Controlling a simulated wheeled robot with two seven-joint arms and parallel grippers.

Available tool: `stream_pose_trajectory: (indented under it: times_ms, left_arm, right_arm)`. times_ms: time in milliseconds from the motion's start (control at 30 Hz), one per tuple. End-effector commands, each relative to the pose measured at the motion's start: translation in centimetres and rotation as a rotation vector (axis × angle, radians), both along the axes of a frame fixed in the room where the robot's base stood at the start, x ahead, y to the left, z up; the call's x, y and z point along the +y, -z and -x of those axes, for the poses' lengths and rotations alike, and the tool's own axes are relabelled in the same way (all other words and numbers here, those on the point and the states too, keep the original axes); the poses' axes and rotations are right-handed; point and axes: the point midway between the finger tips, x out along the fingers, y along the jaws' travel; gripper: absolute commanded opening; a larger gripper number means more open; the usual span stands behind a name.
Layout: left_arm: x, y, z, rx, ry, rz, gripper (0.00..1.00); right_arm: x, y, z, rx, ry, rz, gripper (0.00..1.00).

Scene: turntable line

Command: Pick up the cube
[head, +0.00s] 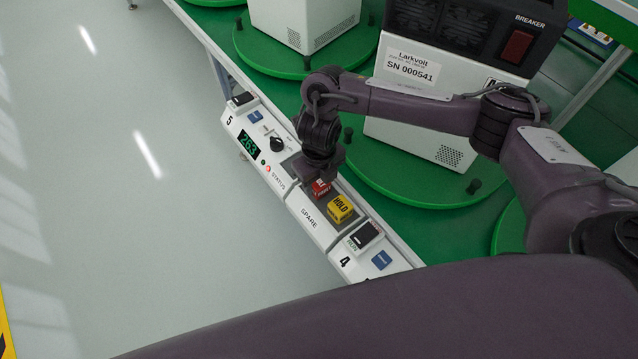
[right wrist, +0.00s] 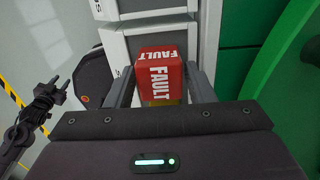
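A red cube marked FAULT (right wrist: 158,72) sits in the SPARE tray on the front rail. In the head view the red cube (head: 320,188) shows just below my right gripper (head: 318,170). In the right wrist view my right gripper (right wrist: 160,80) is open, with one finger on each side of the red cube and a narrow gap beside it. A yellow cube marked HOLD (head: 340,208) sits beside the red one in the same tray. Only a sliver of yellow shows in the right wrist view.
A panel with a green display (head: 248,143) and a black knob lies left of the tray. A panel marked 4 (head: 345,262) lies right of it. Behind stand a white breaker unit (head: 400,135) and green turntables (head: 400,185). The floor in front is clear.

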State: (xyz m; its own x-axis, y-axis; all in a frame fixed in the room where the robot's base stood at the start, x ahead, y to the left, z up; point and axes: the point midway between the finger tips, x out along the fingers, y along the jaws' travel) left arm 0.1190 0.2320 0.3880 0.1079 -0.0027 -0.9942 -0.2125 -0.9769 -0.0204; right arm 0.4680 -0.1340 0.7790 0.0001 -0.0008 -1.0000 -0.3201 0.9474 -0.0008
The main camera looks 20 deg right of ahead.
Motion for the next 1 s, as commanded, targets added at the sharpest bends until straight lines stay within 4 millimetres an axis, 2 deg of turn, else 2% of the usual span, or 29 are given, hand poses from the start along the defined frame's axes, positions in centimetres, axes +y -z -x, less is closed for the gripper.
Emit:
stream_pose_trajectory:
  times_ms: [33, 233, 467, 667, 800, 1000]
  left_arm:
    - [0.0, 0.0, 0.2, 0.003, 0.000, 0.000, 0.36]
    - [-0.2, 0.1, 0.9, 0.013, -0.001, 0.001, 0.36]
    - [-0.2, 0.1, 1.2, 0.019, -0.001, 0.002, 0.36]
    - [-0.2, -0.2, 1.3, 0.019, -0.001, 0.002, 0.36]
    - [-0.2, -0.7, 1.2, 0.019, 0.000, 0.002, 0.36]
    - [-0.2, -2.7, 1.2, 0.018, 0.000, 0.002, 0.36]
  right_arm:
    - [0.0, 0.0, 0.0, 0.000, 0.000, 0.000, 0.42]
    - [0.0, 0.0, 0.0, 0.000, 0.000, 0.000, 0.17]
    - [0.0, -0.1, 0.0, 0.000, 0.000, 0.000, 0.16]
    - [0.0, -1.3, -0.1, -0.002, -0.003, -0.001, 0.16]
    - [0.0, -3.6, -0.2, -0.005, -0.002, -0.001, 0.16]
    - [-0.1, -9.8, -0.3, -0.010, -0.003, 0.002, 0.16]
